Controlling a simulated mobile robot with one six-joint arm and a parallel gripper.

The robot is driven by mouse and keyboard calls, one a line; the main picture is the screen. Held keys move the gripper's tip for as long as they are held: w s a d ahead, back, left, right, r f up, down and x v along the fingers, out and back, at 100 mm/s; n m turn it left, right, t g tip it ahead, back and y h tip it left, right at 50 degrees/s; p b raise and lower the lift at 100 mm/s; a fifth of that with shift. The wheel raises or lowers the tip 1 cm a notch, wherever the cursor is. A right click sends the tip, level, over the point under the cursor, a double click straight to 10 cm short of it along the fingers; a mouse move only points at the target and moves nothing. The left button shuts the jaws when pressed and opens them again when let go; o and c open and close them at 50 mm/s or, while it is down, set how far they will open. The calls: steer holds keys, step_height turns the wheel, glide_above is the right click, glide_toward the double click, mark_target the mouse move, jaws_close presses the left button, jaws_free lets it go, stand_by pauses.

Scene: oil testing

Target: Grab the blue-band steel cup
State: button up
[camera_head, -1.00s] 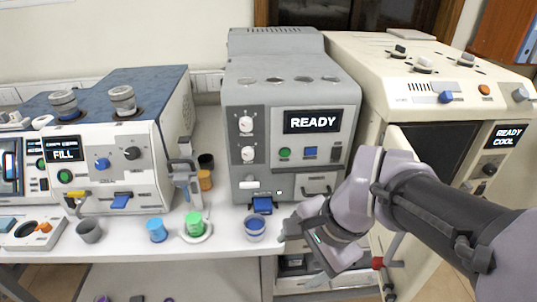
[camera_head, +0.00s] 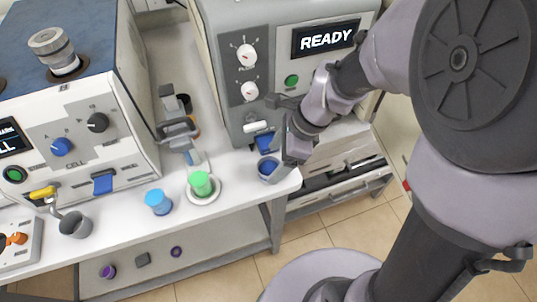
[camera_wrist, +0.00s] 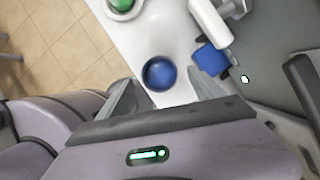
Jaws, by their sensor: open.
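The blue-band steel cup (camera_head: 268,169) stands on the white bench near its right front corner, just below the grey READY machine. It is small and grey with blue in its mouth. In the wrist view I look down on its round blue mouth (camera_wrist: 160,73), which lies between and slightly beyond my two fingertips. My gripper (camera_head: 284,130) is open and empty, close to the cup at its upper right in the head view. Its fingers also show in the wrist view (camera_wrist: 163,88), apart from the cup. The exact height above the bench is hard to tell.
The READY machine (camera_head: 222,75) with a blue lever (camera_head: 266,143) stands close behind the cup. To the left are a green jar (camera_head: 200,184) on a white saucer, a blue jar (camera_head: 158,202) and a grey cup (camera_head: 75,224). The bench (camera_head: 240,200) ends just right of the cup.

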mark_target(269, 167)
steer(key=b+x, duration=0.2)
steer(key=x, duration=0.2)
steer(key=shift+f, duration=0.35)
steer(key=shift+r, duration=0.2)
steer(key=shift+c, duration=0.3)
steer(key=c, duration=1.5)
steer(key=shift+r, duration=0.1)
